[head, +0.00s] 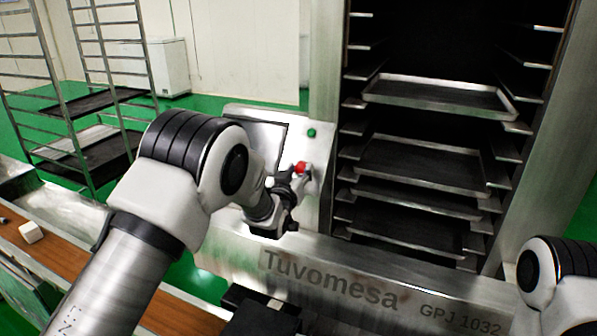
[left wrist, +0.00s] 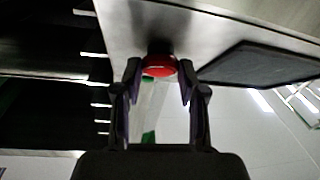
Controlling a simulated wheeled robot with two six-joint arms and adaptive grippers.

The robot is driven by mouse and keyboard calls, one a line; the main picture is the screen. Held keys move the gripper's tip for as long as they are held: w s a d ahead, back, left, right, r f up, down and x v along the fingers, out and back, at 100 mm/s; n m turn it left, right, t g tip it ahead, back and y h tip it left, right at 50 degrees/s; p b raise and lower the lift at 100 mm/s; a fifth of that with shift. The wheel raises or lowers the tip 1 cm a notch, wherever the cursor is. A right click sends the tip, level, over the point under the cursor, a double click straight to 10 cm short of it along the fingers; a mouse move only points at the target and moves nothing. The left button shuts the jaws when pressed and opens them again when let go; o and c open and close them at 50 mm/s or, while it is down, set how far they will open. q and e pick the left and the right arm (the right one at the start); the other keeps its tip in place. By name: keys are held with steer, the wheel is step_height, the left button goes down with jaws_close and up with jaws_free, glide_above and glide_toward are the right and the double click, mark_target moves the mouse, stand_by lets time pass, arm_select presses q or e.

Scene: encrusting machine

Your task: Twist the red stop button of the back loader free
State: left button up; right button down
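The red stop button (head: 301,168) is on the metal control panel (head: 316,190) of the loader, below a green button. My left gripper (head: 291,181) is right at the red button. In the left wrist view the red button (left wrist: 160,66) sits between the two fingertips of my left gripper (left wrist: 159,70). The fingers are apart, with a narrow gap seeming to show on each side, and firm contact cannot be made out. My right gripper is out of view; only part of my right arm shows at the lower right.
The green button (head: 312,133) and a dark screen (head: 265,135) are close to the red button. The loader's rack of trays (head: 440,98) stands to the right. A wheeled rack (head: 104,50) stands at the back left. A conveyor belt (head: 60,250) runs at the lower left.

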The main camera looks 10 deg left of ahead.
arm_select(q)
steer(key=shift+f+m+h+b, duration=0.15)
steer(key=shift+m+h+b, duration=0.4)
steer(key=shift+b, duration=0.2)
steer(key=m+b, duration=0.1)
steer(key=m+h+b, duration=0.2)
steer(key=shift+a+m, duration=0.25)
steer(key=shift+m, duration=0.1)
steer(key=m+g+h+b, duration=0.1)
steer(key=m+h, duration=0.1)
steer(key=m, duration=0.1)
steer(key=shift+a, duration=0.1)
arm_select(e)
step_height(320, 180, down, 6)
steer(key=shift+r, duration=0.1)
arm_select(q)
steer(key=shift+r+m+g+h+b, duration=0.15)
steer(key=shift+m+g+h, duration=0.25)
steer(key=shift+m, duration=0.4)
steer(key=shift+r+m+g+h+b, duration=0.15)
steer(key=shift+m+g+h, duration=0.2)
steer(key=shift+m, duration=0.45)
steer(key=shift+f, duration=0.1)
